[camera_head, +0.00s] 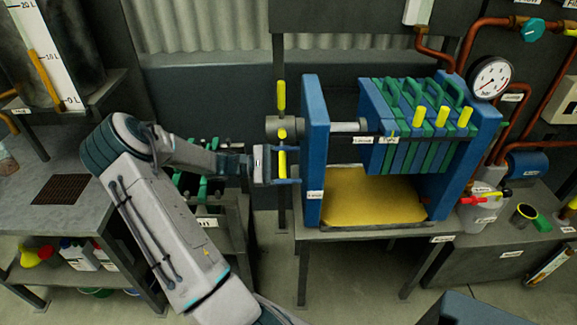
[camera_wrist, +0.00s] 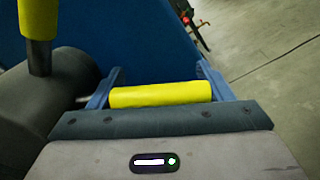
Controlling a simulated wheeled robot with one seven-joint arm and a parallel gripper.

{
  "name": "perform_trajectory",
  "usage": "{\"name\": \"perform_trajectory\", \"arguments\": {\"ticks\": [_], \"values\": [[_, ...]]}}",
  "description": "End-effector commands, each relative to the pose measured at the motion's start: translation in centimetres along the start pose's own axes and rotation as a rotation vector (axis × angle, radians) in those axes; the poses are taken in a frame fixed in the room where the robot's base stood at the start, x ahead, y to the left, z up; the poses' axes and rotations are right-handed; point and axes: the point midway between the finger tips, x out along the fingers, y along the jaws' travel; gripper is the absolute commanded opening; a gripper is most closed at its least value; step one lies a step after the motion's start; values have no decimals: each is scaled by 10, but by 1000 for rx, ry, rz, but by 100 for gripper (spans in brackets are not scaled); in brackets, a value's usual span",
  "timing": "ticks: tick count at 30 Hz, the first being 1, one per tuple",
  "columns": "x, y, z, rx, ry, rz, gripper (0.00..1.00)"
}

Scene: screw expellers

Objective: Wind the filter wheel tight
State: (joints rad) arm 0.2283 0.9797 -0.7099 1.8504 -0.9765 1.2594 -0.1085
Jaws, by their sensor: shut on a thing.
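The filter wheel shows in the head view as a grey hub (camera_head: 283,127) with yellow handle grips, left of the blue end plate (camera_head: 313,150) of the filter press. One yellow grip (camera_head: 280,95) points up and another yellow grip (camera_head: 282,162) hangs below the hub. My gripper (camera_head: 284,180) is shut on the lower grip. In the wrist view this yellow grip (camera_wrist: 160,95) lies across between my two blue fingers. The hub (camera_wrist: 45,108) and another yellow grip (camera_wrist: 38,20) are at the left there. The screw rod (camera_head: 348,127) runs from the end plate toward the plates.
The blue and green filter plates (camera_head: 400,130) stand packed at the right of the press, above a yellow tray (camera_head: 370,196). A pressure gauge (camera_head: 491,77) and copper pipes are at the right. A grey bench (camera_head: 60,185) is at the left.

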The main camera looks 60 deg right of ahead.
Motion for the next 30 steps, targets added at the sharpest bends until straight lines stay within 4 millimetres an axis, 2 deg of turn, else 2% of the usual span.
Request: {"name": "perform_trajectory", "arguments": {"ticks": [1, 3, 14, 17, 30], "values": [[2, -2, -1, 3, 0, -7, 81], [1, -2, -1, 2, 1, -6, 95], [-9, -1, -1, 1, 5, 4, 95], [-23, -1, -2, 2, 7, 5, 95], [-114, -2, -1, 2, 3, -1, 95]]}}
